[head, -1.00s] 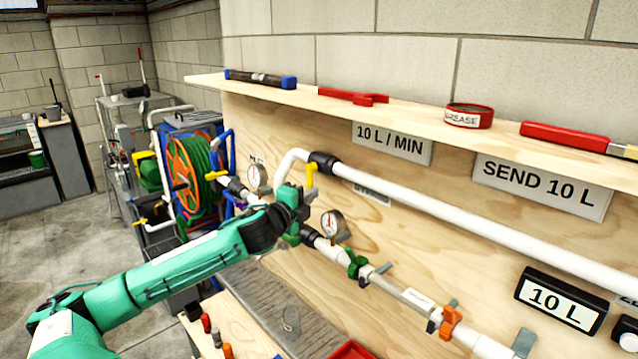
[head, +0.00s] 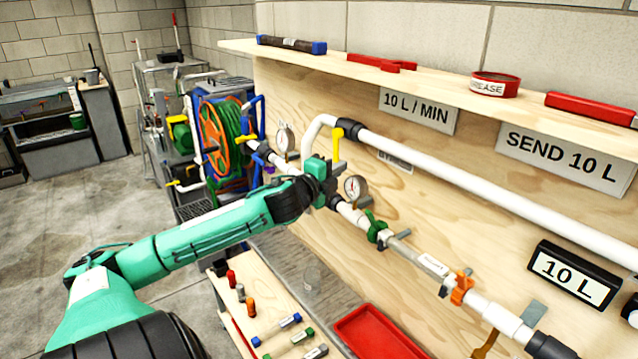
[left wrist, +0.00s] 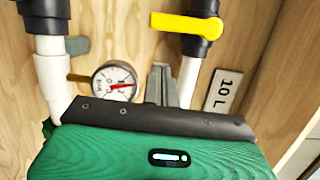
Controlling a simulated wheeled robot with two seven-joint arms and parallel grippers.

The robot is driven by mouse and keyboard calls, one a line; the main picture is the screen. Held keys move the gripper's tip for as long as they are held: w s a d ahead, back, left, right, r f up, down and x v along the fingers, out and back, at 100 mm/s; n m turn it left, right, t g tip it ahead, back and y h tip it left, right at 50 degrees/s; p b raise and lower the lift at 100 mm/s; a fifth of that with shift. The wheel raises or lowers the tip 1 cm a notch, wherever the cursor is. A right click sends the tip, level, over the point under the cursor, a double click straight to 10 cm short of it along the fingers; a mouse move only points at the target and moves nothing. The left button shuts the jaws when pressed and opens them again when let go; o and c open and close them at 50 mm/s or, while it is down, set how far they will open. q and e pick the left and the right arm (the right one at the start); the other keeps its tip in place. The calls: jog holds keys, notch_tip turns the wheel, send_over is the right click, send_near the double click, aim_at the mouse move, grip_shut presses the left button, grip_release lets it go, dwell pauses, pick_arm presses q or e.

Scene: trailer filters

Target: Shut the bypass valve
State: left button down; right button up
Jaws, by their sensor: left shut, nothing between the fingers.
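The bypass valve (head: 351,128) is a black body on the upper white pipe with a yellow handle (head: 338,143). In the left wrist view the yellow handle (left wrist: 187,25) lies crosswise to its pipe, pointing left. My left gripper (head: 336,168) is just below the handle in the head view. Its closed grey fingers (left wrist: 160,84) show in the left wrist view, below the handle and apart from it in the picture, with nothing between them. The wrist housing covers the lower part of that view. My right gripper is out of view.
Gauges (head: 355,188) and a green-handled valve (head: 377,228) sit close to my left gripper. An orange clip (head: 461,289) is farther along the lower pipe. A wooden shelf (head: 440,82) overhangs the panel. A red tray (head: 378,334) and small tools lie on the bench below.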

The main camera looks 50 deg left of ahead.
pick_arm(q)
jog(key=s+d+b, duration=0.1)
jog(key=s+d, duration=0.1)
jog(key=s, duration=0.5)
jog(key=shift+s+r, duration=0.25)
jog(key=shift+s, duration=0.15)
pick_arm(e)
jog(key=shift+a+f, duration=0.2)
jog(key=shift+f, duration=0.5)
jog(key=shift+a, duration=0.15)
